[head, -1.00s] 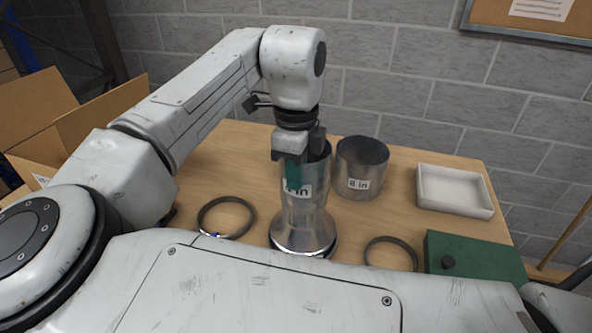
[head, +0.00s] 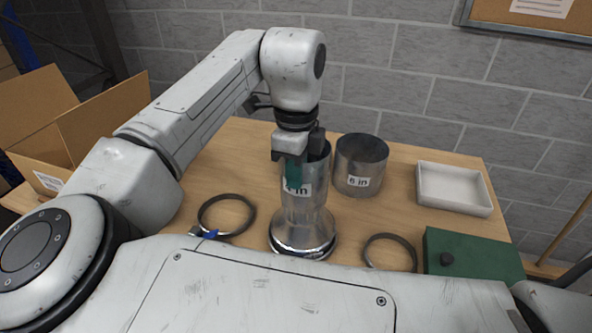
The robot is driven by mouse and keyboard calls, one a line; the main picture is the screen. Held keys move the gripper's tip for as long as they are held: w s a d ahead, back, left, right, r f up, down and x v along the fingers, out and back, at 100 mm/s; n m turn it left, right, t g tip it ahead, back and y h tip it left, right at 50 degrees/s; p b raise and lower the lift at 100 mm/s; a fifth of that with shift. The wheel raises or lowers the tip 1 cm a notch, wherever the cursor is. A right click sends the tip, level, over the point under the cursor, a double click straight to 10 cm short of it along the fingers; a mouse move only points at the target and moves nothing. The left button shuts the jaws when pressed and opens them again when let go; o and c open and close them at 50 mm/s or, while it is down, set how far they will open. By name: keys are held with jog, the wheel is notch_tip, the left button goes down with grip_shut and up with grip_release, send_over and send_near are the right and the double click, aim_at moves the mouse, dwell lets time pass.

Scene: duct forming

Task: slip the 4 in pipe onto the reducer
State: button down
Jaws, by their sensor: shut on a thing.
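The 4 in pipe (head: 312,184) is a shiny metal cylinder with a partly covered white label, standing upright at the middle of the table. My gripper (head: 294,175) is shut on its near-left wall, with a teal finger over the outside. The reducer (head: 303,232) is a flared metal piece directly below the pipe, its wide end down on the table. The pipe's lower end meets the reducer's narrow top in line with it. I cannot tell how far the pipe overlaps the reducer.
A wider metal pipe (head: 360,166), labelled about 6 or 8 in, stands just right. Dark ring clamps lie left (head: 203,222) and right (head: 411,249). A white tray (head: 455,208) and a green box (head: 474,260) are at right. An open carton (head: 98,122) stands at left.

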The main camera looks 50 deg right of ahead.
jog(key=shift+f, duration=1.65)
dwell(2.4)
jog(key=c, duration=1.2)
grip_release()
notch_tip(320, 180, up, 11)
jog(key=shift+f, duration=0.1)
